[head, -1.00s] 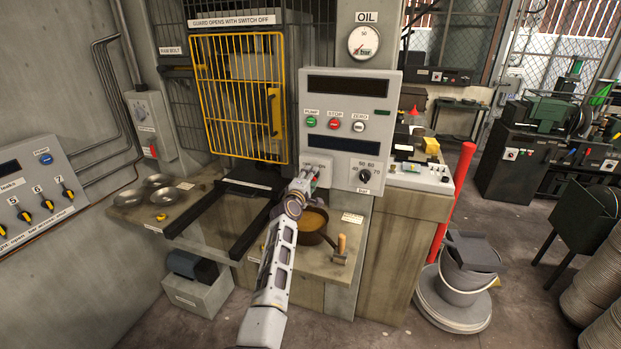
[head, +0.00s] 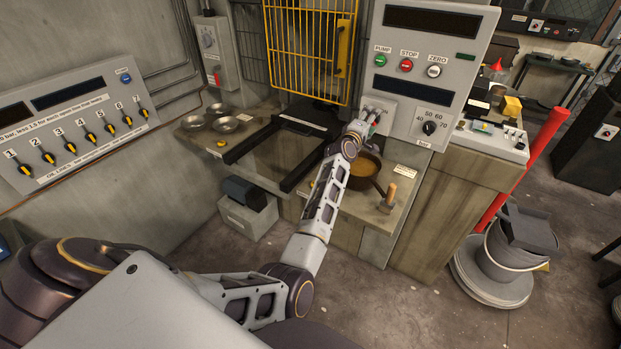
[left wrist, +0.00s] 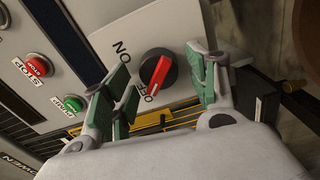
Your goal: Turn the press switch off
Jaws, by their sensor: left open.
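The press switch (left wrist: 157,72) is a round black knob with a red handle on a light grey plate, seen in the left wrist view. ON and OFF are printed beside it. One end of the red handle lies close to the OFF lettering. My left gripper (left wrist: 165,85) is open, with its green-padded fingers on either side of the knob. I cannot tell whether a pad touches it. In the head view my left gripper (head: 368,122) is at the small box low on the press panel (head: 422,60) and hides the switch. My right gripper is not in view.
The yellow guard (head: 310,40) stands left of the panel. A pan (head: 362,172) and a wooden-handled tool (head: 388,198) sit on the bench below my arm. Several metal bowls (head: 225,124) are on the left.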

